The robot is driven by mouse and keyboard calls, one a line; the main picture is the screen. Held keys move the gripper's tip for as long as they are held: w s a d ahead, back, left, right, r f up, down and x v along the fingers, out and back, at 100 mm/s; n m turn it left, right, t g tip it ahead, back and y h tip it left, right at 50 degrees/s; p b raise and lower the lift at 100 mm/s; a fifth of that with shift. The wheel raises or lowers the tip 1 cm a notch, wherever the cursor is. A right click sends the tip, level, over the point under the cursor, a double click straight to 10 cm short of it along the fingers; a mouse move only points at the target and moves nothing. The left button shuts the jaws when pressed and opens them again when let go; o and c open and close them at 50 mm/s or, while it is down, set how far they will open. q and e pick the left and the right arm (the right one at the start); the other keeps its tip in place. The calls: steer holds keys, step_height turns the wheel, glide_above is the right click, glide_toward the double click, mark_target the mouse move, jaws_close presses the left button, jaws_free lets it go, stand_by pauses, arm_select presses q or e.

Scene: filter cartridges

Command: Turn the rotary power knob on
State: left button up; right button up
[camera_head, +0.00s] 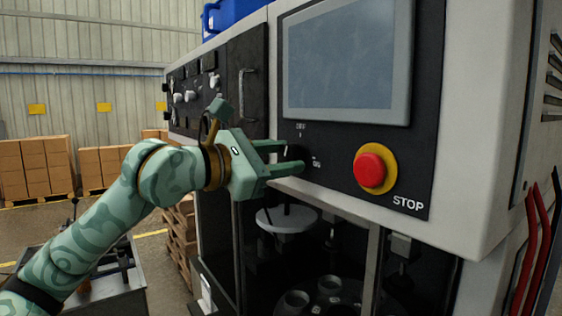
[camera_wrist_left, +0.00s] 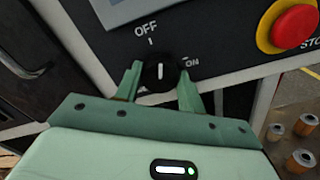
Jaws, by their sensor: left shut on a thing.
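The black rotary power knob (camera_wrist_left: 160,73) sits on the dark control panel, between the OFF and ON labels, in the left wrist view. Its white pointer line stands nearly upright in that picture, closer to the OFF mark than to the ON mark. My left gripper (camera_wrist_left: 160,88) is shut on the knob, one finger on each side. In the head view my left gripper (camera_head: 288,157) reaches the panel from the left, below the screen. The knob is small and dark between the fingers there. My right gripper is in neither view.
A red STOP button (camera_head: 370,170) on a yellow ring sits right of the knob. A grey screen (camera_head: 348,55) is above. Below is an open bay with a round white plate (camera_head: 286,219) and cylindrical parts. Cardboard boxes (camera_head: 35,168) stand behind at left.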

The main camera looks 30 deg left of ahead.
arm_select(q)
steer(key=m, duration=0.2)
steer(key=shift+m, duration=0.4)
steer(key=m, duration=0.3)
steer(key=shift+m, duration=0.3)
steer(key=m, duration=0.3)
steer(key=shift+m, duration=2.1)
steer(key=shift+f, duration=0.1)
steer(key=o, duration=1)
